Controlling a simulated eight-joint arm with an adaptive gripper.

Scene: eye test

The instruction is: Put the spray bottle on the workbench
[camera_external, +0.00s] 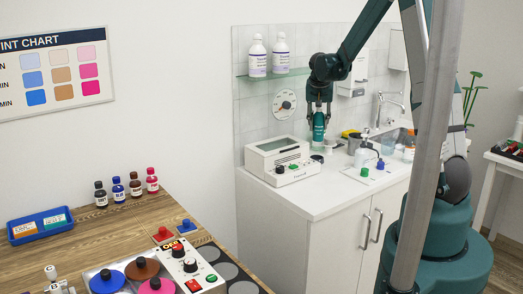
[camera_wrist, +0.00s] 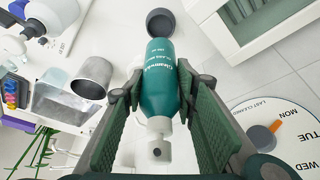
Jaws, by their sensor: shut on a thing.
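A teal spray bottle (camera_wrist: 160,85) with a white neck and head (camera_wrist: 158,145) is between the finger pads of my gripper (camera_wrist: 158,98). The gripper is shut on it. In the external view my gripper (camera_external: 319,108) points down and holds the bottle (camera_external: 318,128) upright at the white counter (camera_external: 325,190), behind and right of a white device. I cannot tell whether its base is clear of the counter. A wooden bench (camera_external: 130,222) stands at front left; the pictures do not say which surface is the workbench.
A shelf (camera_external: 270,74) holds white bottles. A grey post crosses the right side.

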